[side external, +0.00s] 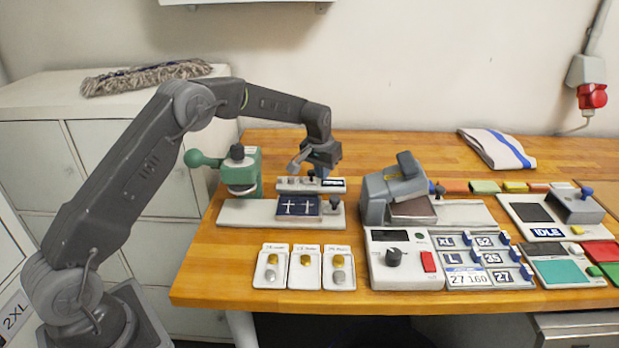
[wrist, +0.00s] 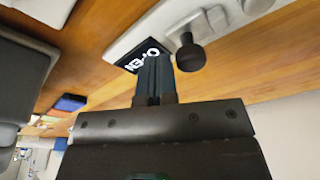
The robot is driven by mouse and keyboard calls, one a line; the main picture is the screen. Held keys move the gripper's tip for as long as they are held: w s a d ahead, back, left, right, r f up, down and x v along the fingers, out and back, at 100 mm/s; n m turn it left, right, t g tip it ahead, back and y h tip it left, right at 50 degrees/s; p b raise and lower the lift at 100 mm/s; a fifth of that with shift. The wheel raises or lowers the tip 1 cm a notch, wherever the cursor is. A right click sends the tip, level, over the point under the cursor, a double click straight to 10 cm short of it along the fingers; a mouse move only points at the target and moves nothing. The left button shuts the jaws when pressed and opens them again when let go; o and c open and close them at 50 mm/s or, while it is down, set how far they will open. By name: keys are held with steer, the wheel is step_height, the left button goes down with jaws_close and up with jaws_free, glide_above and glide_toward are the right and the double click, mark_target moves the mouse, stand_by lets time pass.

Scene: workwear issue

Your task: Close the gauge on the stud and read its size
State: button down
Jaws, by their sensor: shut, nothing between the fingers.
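The gauge (side external: 296,184) looks like a pale bar with a small dark display and a knob, at the back of the bench's left half. In the wrist view its display (wrist: 141,56) shows white characters, upside down, which I cannot read surely. A dark round knob (wrist: 190,56) stands beside the display. My gripper (side external: 313,172) is just above the gauge; in the wrist view its fingers (wrist: 154,70) are together and empty, close by the knob and display. Small gold and silver fasteners sit in three white trays (side external: 272,284). I cannot tell which piece is the stud, or whether the gauge touches it.
A green hand press (side external: 241,170) stands left of the gauge. A dark blue block with pale crosses (side external: 298,206) lies in front of it. A grey machine (side external: 393,190) and a control box (side external: 404,274) stand to the right.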

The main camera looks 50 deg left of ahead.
mark_target(317, 181)
steer(key=shift+s+a, duration=1.05)
stand_by(1.3)
steer(key=shift+w+d, duration=0.45)
step_height(317, 181, up, 8)
stand_by(1.1)
